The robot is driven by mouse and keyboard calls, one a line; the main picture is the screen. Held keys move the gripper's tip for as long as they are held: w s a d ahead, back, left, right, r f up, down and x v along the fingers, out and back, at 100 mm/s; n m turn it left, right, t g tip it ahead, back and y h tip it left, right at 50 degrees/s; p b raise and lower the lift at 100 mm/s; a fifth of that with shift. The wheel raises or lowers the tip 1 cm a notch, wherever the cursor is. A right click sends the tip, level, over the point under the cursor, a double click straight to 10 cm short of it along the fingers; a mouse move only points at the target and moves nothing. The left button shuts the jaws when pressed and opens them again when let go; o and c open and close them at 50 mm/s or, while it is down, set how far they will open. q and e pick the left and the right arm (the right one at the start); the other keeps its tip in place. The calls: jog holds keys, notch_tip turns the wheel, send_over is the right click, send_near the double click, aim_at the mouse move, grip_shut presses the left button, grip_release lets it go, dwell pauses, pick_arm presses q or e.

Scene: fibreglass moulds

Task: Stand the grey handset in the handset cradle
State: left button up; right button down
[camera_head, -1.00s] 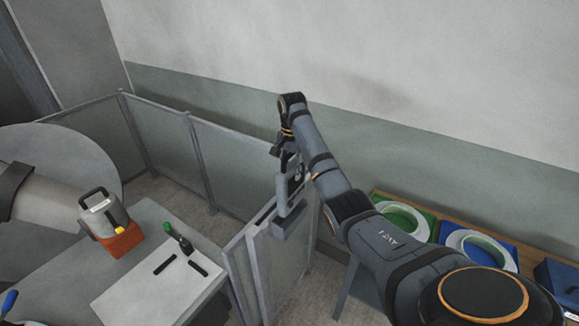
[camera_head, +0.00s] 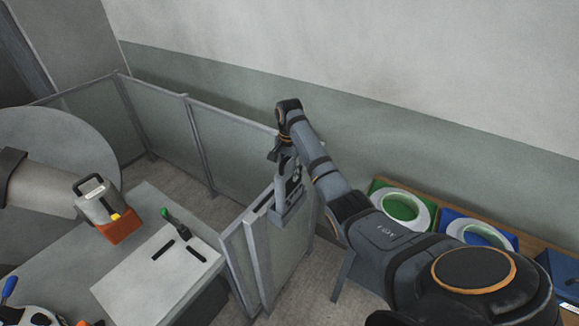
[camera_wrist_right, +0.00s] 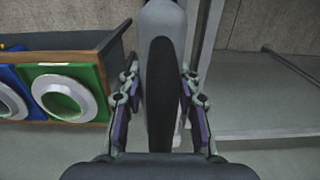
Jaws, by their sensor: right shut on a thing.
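My right gripper (camera_head: 283,150) is at the end of the arm reaching out over the partition. In the right wrist view the gripper (camera_wrist_right: 160,100) has its fingers on either side of the grey handset (camera_wrist_right: 163,25), which has a long dark pad facing the camera. The handset also shows in the head view (camera_head: 283,168), roughly upright below the gripper. The light grey handset cradle (camera_head: 290,213) is at the partition's top, directly under the handset. I cannot tell whether the handset touches or sits inside it. My left gripper is not in view.
Grey partition panels (camera_head: 155,120) fence the area. A table (camera_head: 60,262) at left holds a grey-and-orange device (camera_head: 105,210), a white sheet (camera_head: 150,285) with dark strips and a green-ended tool (camera_head: 178,222). A wooden bench at right carries green (camera_head: 403,205) and blue (camera_head: 480,235) moulds.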

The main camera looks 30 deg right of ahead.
jog(key=shift+a+f, duration=0.2)
jog(key=shift+f, duration=0.75)
jog(key=shift+d+f, duration=0.1)
jog(key=shift+f, duration=0.1)
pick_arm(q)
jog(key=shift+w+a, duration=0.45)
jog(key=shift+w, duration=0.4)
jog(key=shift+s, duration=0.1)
pick_arm(e)
jog(key=c, duration=0.9)
grip_release()
jog(key=shift+c, duration=0.2)
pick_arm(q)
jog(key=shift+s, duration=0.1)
pick_arm(e)
jog(key=shift+o, duration=0.5)
jog(key=shift+s, duration=0.1)
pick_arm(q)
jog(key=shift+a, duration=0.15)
